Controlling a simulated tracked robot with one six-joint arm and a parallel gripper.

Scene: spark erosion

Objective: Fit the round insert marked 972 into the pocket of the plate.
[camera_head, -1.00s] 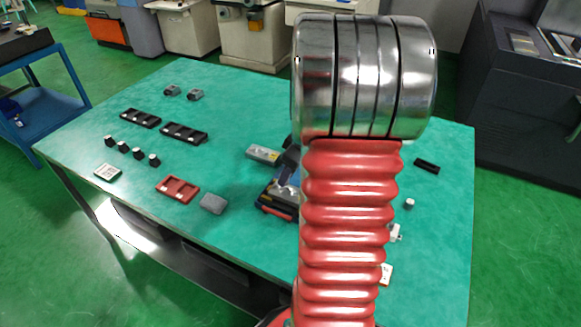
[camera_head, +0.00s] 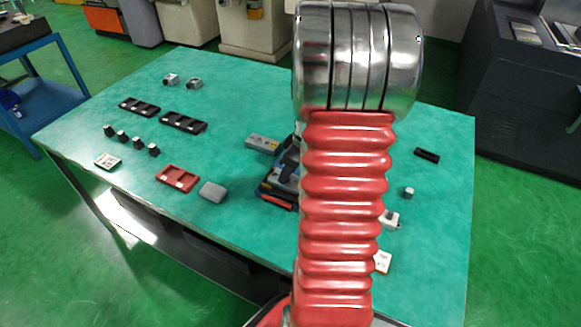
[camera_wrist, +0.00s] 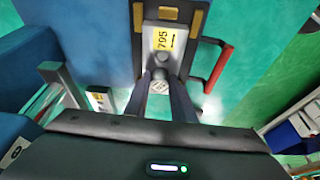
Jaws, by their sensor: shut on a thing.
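My gripper (camera_wrist: 161,84) comes up from the bottom of the wrist view, its two dark fingers shut on a small pale grey piece (camera_wrist: 158,87). The piece is mostly hidden between the fingers and its marking cannot be read. Just beyond the fingertips lies a grey plate (camera_wrist: 152,55) with a yellow label reading 795. I cannot tell whether the held piece touches it, and no pocket shows clearly. In the head view my arm hides the gripper and part of the dark blue fixture (camera_head: 276,190) on the table.
A red handle (camera_wrist: 220,68) stands right of the plate. On the green table (camera_head: 235,235) are a red tray (camera_head: 178,178), a grey box (camera_head: 212,191), black trays (camera_head: 183,122), several small black pieces (camera_head: 122,136), and a black bar (camera_head: 427,155) at the right.

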